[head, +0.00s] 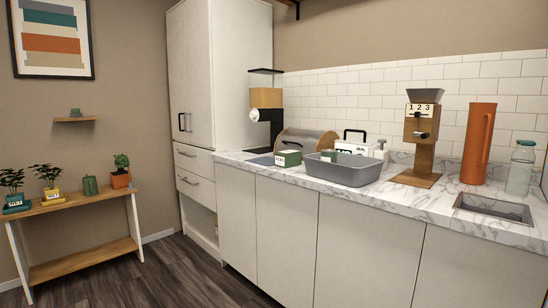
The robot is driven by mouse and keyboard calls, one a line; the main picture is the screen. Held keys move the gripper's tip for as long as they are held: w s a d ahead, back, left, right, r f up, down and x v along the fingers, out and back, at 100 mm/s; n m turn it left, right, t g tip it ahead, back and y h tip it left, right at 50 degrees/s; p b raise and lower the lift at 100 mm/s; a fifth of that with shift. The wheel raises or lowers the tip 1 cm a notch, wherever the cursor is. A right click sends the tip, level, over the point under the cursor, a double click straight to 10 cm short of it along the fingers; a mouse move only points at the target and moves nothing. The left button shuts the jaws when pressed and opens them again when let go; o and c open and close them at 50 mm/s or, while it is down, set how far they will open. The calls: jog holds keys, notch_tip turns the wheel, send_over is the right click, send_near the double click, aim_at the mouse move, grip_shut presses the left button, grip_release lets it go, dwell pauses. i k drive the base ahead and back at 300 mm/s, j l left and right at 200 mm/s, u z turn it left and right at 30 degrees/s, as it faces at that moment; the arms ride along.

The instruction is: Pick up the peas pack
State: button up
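A small green box with a white label, which appears to read PEAS, is the peas pack (288,158). It stands upright near the front edge of the marble counter (415,200), just left of a grey tub (345,174). A blue-grey mat (262,160) lies to its left. The pack's front and top show and nothing covers them. My gripper is not in view, so its state does not show.
A wood-sided bin (305,142) and a white handled box (358,148) stand behind. A wooden dispenser (420,145), orange jug (478,145), glass bottle (520,170) and sink (490,209) are to the right. A plant bench (85,205) is left. Floor (160,275) is clear.

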aim_at(285, 159)
jog(key=i+u, duration=0.2)
jog(key=i, duration=0.25)
jog(key=i+l+u, duration=0.15)
jog(key=i, duration=0.25)
jog(key=i+l+u, duration=0.2)
jog(key=i, duration=0.25)
jog(key=i+z, duration=0.4)
jog(key=i, duration=0.35)
jog(key=i+j+z, duration=0.15)
jog(key=i+z, duration=0.25)
jog(key=i, duration=0.35)
jog(key=i+l+z, duration=0.1)
jog(key=i, duration=0.25)
